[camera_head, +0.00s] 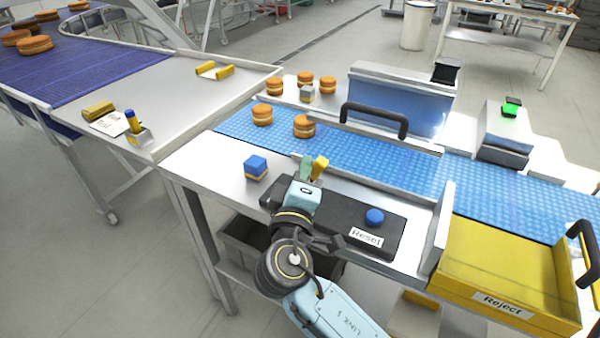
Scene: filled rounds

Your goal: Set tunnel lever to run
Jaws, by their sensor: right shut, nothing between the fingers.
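A black control panel (345,213) with a blue button and a "Reset" label stands at the front edge of the blue conveyor. My right gripper (306,170) is over the panel's left end, shut and empty, with its arm coming up from the bottom. A small yellow piece (320,168) stands close beside its fingertips; it may be the tunnel lever, but its base is hidden and I cannot tell whether they touch. A metal housing with a blue front (398,108), possibly the tunnel, stands across the belt. My left gripper is not in view.
A blue and yellow cube (256,168) sits left of the panel. A black handle (375,118) arches over the belt (350,150), where filled rounds (304,126) lie. A yellow Reject bin (495,265) is at right. The metal table (165,90) at left has free room.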

